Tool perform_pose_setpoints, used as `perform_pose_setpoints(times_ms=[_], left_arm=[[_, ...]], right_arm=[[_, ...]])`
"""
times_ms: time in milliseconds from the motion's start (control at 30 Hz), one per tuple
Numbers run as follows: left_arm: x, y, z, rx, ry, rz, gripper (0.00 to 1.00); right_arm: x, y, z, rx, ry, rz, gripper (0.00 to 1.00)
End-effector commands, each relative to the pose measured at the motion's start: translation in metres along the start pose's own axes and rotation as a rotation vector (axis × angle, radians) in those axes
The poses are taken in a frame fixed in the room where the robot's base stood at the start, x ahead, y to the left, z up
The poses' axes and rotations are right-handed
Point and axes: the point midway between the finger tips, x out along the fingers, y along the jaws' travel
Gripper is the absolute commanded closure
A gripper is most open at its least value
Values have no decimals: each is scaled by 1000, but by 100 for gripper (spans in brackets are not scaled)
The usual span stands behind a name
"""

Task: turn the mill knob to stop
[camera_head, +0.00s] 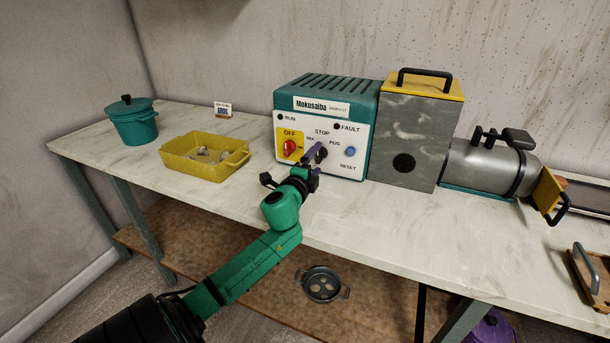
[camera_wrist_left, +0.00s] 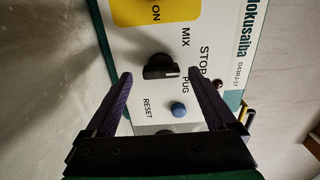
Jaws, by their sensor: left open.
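The mill control box (camera_head: 322,97) is teal with a white front panel, standing on the bench. Its black mill knob (camera_wrist_left: 160,68) sits among the MIX, STOP and PUG labels in the left wrist view. The pale mark on the knob's bar points roughly between STOP and PUG; I cannot tell which exactly. My left gripper (camera_head: 316,155) is in front of the panel, its purple fingers open (camera_wrist_left: 160,76). The fingertips appear on either side of the knob, with gaps; nothing is held. In the head view the fingers partly cover the knob. My right gripper is out of view.
A red switch (camera_head: 290,147) on yellow and a blue RESET button (camera_head: 351,151) flank the knob. A grey hopper (camera_head: 411,126) and metal barrel (camera_head: 487,169) stand right. A yellow tray (camera_head: 190,167) and teal pot (camera_head: 133,125) are left. Bare benchtop lies in front.

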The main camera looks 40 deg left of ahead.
Motion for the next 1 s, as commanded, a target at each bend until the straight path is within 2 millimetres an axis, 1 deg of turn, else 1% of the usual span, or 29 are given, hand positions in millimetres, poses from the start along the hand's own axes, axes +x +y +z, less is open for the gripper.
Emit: perform_pose_setpoints(times_ms=[167,300,400,500,633,1000], left_arm=[[-44,2,0,0,2,4,10],[-85,3,0,-2,1,5,10],[-108,2,0,-2,-1,4,10],[-123,2,0,-1,0,2,10],[-130,0,0,0,0,0,10],[-129,0,0,0,0,0,10]], right_arm=[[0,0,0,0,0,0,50],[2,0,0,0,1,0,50],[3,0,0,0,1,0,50],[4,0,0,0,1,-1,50],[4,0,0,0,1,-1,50],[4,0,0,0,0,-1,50]])
